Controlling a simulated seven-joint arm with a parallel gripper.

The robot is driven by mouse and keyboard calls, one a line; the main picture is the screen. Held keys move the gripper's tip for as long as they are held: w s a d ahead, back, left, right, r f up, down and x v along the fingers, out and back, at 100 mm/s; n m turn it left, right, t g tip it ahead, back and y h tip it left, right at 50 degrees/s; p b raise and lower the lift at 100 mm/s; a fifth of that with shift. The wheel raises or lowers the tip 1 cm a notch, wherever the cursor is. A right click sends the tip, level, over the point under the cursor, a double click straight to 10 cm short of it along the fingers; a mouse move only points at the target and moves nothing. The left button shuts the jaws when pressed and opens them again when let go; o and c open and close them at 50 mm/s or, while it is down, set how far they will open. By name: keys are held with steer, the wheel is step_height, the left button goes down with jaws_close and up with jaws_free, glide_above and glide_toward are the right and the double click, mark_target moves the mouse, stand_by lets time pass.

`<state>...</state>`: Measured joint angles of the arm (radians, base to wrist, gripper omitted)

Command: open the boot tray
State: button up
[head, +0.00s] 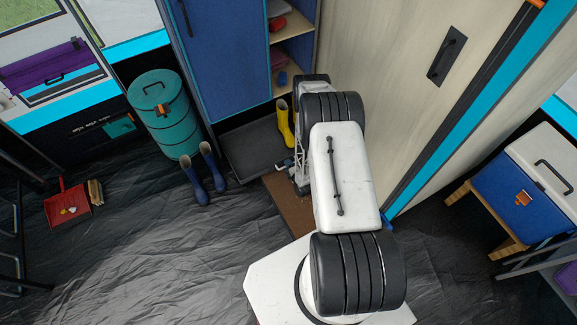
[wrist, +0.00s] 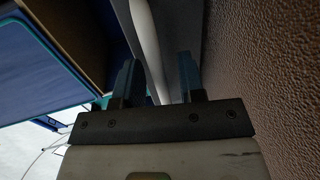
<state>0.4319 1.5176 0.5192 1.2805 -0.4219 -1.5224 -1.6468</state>
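The boot tray (head: 252,147) is a dark, shallow tray low on the floor in front of the blue cabinet in the head view. My gripper (head: 287,163) is low at the tray's right front, partly hidden by my arm. In the wrist view, my gripper's two dark fingers (wrist: 157,80) stand apart. A pale bar (wrist: 150,50) runs between them, with a gap beside it. I cannot tell whether it belongs to the tray or touches a finger.
Yellow boots (head: 286,122) stand at the tray's right back. Blue boots (head: 203,172) stand left of it. A brown mat (head: 285,203) lies under my arm; a rough brown surface (wrist: 265,80) fills the wrist view's right. A teal canister (head: 166,115) stands left. Floor in front is clear.

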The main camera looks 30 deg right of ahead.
steer(key=shift+v, duration=3.9)
